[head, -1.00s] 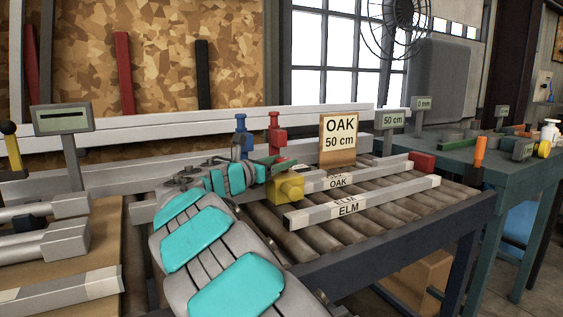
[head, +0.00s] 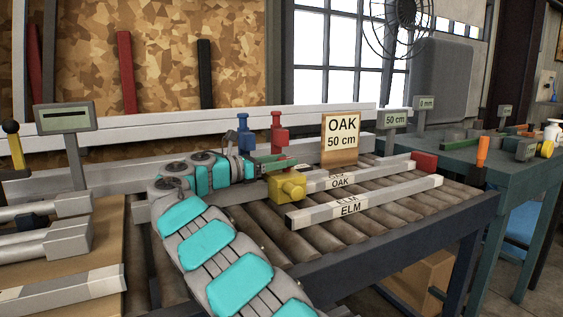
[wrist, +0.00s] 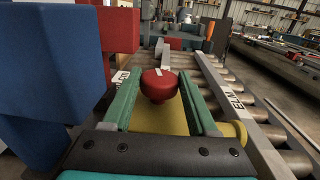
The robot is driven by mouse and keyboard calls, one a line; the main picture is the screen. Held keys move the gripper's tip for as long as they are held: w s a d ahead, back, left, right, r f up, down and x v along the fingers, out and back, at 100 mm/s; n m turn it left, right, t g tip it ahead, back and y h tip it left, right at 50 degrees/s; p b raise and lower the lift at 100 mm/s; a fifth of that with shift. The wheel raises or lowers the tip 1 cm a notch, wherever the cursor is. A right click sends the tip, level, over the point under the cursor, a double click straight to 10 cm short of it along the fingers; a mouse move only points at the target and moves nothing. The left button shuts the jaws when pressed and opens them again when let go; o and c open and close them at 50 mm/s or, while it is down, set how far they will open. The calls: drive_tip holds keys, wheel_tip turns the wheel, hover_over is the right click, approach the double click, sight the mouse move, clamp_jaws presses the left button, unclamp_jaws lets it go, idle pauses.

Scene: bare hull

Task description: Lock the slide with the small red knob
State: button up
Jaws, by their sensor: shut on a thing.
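The small red knob (wrist: 160,85), with a white mark on top, sits between the two green fingers of my gripper (wrist: 160,80) in the wrist view. The fingers are shut on its sides. The yellow slide body (head: 287,187) is below the knob, and part of it shows under the fingers in the wrist view (wrist: 160,119). In the head view my gripper (head: 274,162) reaches in from the left, just above the yellow body. The knob is mostly hidden by the fingers there.
Bars labelled OAK (head: 375,174) and ELM (head: 390,196) lie on the rollers. A red end block (head: 424,162) stands to the right. A sign reads OAK 50 cm (head: 341,137).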

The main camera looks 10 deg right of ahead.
drive_tip(key=shift+r, duration=0.1)
idle(0.3)
drive_tip(key=o, duration=1.4)
drive_tip(key=shift+s, duration=0.1)
